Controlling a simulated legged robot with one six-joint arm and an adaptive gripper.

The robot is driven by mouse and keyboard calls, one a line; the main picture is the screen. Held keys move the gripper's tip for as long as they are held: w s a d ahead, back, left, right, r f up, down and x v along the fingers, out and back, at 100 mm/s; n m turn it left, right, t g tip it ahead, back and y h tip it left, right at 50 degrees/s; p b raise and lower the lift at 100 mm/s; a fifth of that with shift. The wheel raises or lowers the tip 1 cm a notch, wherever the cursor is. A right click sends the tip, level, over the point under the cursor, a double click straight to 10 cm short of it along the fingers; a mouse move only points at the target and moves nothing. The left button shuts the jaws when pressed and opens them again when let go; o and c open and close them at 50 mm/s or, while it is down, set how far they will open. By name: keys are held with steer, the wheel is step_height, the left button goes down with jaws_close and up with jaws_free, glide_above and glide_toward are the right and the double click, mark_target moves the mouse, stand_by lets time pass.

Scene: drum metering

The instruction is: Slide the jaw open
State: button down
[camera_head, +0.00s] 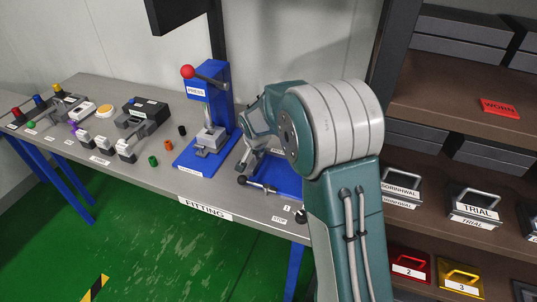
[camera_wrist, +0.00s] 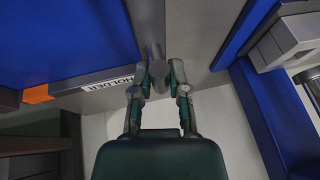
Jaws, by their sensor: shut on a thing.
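In the wrist view my gripper (camera_wrist: 159,80) is shut on the rounded end of a grey bar (camera_wrist: 152,22), which runs away from me between the fingertips. I cannot tell from this view whether the bar belongs to the jaw. In the head view a blue fixture (camera_head: 287,181) stands at the right end of the bench, partly hidden by my arm. A thin bar with dark ends (camera_head: 257,185) sticks out at its front left.
A blue press (camera_head: 207,100) with a red-knobbed lever stands left of the fixture on the grey bench (camera_head: 150,178). Small parts lie farther left. Shelves with cases (camera_head: 475,204) stand at right. In the wrist view, a HOLDER label (camera_wrist: 107,84) and blue panels (camera_wrist: 65,40) are close to my gripper.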

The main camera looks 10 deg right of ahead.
steer(key=shift+w+a, duration=0.15)
steer(key=shift+a, duration=0.2)
steer(key=shift+d, duration=0.1)
steer(key=c, duration=0.8)
jaws_free()
steer(key=shift+o, duration=0.9)
steer(key=shift+w, duration=0.1)
steer(key=shift+a, duration=0.35)
steer(key=shift+d, duration=0.1)
